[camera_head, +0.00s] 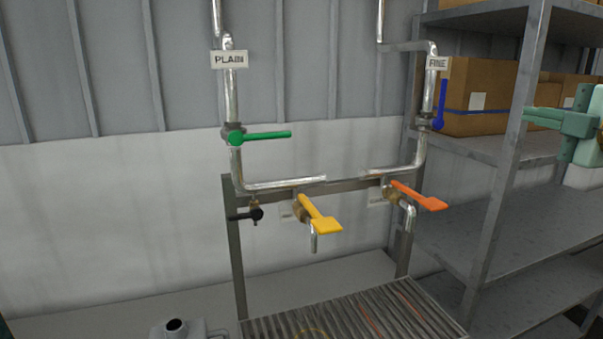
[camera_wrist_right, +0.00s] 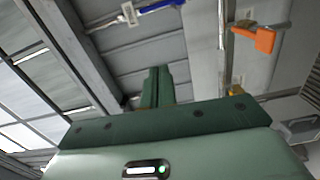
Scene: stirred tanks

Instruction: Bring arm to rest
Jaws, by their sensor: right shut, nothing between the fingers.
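My right gripper (camera_head: 528,117) is at the right edge of the head view, in front of the shelf rack. Its pale green fingers are together with nothing between them, and it touches no valve. In the right wrist view its fingers (camera_wrist_right: 157,88) show as a dark green block. The orange valve handle (camera_head: 418,196) is to the left of and below the gripper in the head view; it also shows in the wrist view (camera_wrist_right: 262,40). My left gripper is not in view.
A green handle (camera_head: 262,136) lies level on the PLAIN pipe. A yellow handle (camera_head: 320,217) sits lower in the middle. A metal shelf rack (camera_head: 505,165) with cardboard boxes (camera_head: 484,88) stands at the right. A slatted grate (camera_head: 350,315) is below the pipes.

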